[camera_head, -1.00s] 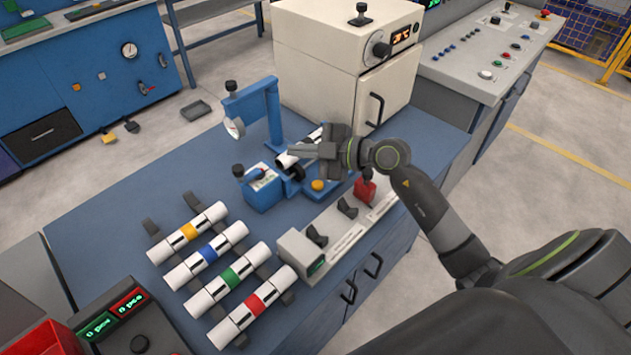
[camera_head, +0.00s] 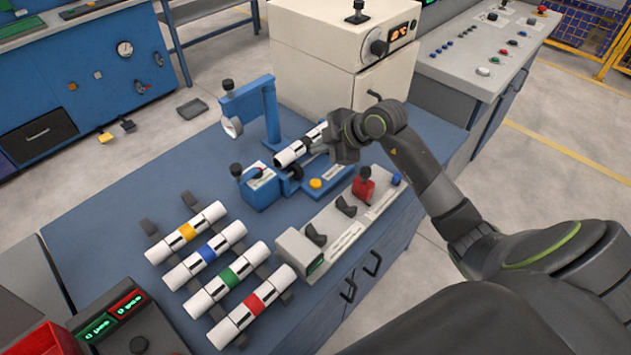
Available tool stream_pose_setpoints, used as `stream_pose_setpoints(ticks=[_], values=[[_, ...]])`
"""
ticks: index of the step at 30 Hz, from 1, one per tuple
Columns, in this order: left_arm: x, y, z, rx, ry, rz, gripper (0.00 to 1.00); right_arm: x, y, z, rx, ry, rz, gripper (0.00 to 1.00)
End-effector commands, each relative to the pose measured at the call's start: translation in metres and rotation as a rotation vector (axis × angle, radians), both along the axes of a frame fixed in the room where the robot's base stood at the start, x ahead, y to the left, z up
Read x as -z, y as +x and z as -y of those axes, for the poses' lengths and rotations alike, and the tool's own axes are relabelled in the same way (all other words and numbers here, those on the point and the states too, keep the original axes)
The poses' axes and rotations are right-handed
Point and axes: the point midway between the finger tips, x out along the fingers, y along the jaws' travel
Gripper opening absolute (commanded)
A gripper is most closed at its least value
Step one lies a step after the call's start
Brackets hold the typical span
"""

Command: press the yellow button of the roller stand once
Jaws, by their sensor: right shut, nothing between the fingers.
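The blue roller stand (camera_head: 263,189) stands on the blue bench, with a white and black pipe (camera_head: 291,153) lying on its rollers. The yellow button (camera_head: 315,183) is a small round cap at the stand's front right, uncovered in the head view. My right gripper (camera_head: 316,148) is shut and empty. It is beside the right part of the pipe, up and slightly right of the button in the picture, and hides part of the pipe. I cannot tell whether it touches the pipe. My left gripper is not in view.
A blue gauge arm (camera_head: 252,97) rises behind the stand. Several pipes with coloured bands lie on a rack, the red-banded one (camera_head: 253,304) nearest. A grey fixture strip (camera_head: 343,238) with a red block (camera_head: 363,187) runs along the front edge. A cream oven (camera_head: 318,62) stands behind.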

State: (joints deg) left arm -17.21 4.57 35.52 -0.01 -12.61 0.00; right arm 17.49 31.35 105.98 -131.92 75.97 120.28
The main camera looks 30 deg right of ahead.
Motion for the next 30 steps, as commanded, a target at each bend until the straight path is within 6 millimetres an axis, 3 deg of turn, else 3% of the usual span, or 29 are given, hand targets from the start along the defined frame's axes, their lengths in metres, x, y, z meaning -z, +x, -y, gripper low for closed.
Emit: stream_pose_setpoints(ticks=[8,22,30], values=[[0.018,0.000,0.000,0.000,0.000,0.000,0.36,0.017,0.000,0.000,-0.001,0.001,0.000,0.00],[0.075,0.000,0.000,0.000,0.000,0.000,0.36,0.066,0.000,0.000,-0.001,0.000,0.002,0.00],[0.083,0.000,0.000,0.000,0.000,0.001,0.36,0.087,0.000,0.000,-0.002,0.001,0.001,0.00]])
